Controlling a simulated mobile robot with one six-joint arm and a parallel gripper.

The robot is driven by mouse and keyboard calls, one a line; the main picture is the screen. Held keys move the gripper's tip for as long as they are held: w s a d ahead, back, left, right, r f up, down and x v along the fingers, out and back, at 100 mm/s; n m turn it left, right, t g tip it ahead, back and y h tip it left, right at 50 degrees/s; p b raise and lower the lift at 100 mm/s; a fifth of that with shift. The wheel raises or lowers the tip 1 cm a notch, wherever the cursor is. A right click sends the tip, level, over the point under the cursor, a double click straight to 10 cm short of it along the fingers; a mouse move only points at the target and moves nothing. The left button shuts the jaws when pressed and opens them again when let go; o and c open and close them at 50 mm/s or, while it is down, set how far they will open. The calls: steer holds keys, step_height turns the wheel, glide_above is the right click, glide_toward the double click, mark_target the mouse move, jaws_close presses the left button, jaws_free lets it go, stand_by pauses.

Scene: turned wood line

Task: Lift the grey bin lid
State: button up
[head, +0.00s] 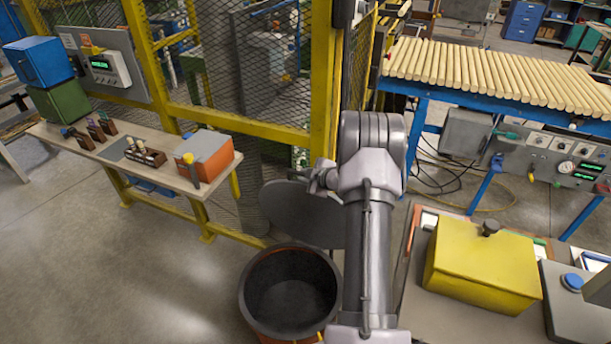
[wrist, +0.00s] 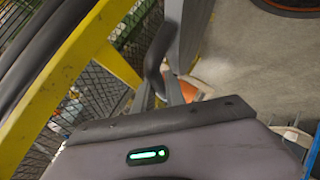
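The grey bin lid (head: 292,212) is a flat disc tilted up steeply behind the bin in the head view, its right side passing behind my arm. In the wrist view a grey slab (wrist: 190,35), probably the lid nearly edge-on, stands beyond my gripper (wrist: 164,88). A dark bent bar (wrist: 157,60), perhaps its handle, lies at the fingertips. I cannot tell whether the fingers are closed on it.
A yellow post and mesh fence (head: 322,90) stand close behind the lid. A bench (head: 120,150) with an orange box (head: 207,158) is at left. A yellow box (head: 480,265) sits on a worktop at right. A conveyor with wooden rods (head: 490,70) is behind. Floor left of the bin is clear.

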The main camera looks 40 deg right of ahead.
steer(key=o, duration=0.4)
steer(key=shift+c, duration=0.2)
steer(key=p+v, duration=0.1)
steer(key=v, duration=1.6)
steer(key=shift+p, duration=0.4)
steer(key=shift+a+r, duration=0.1)
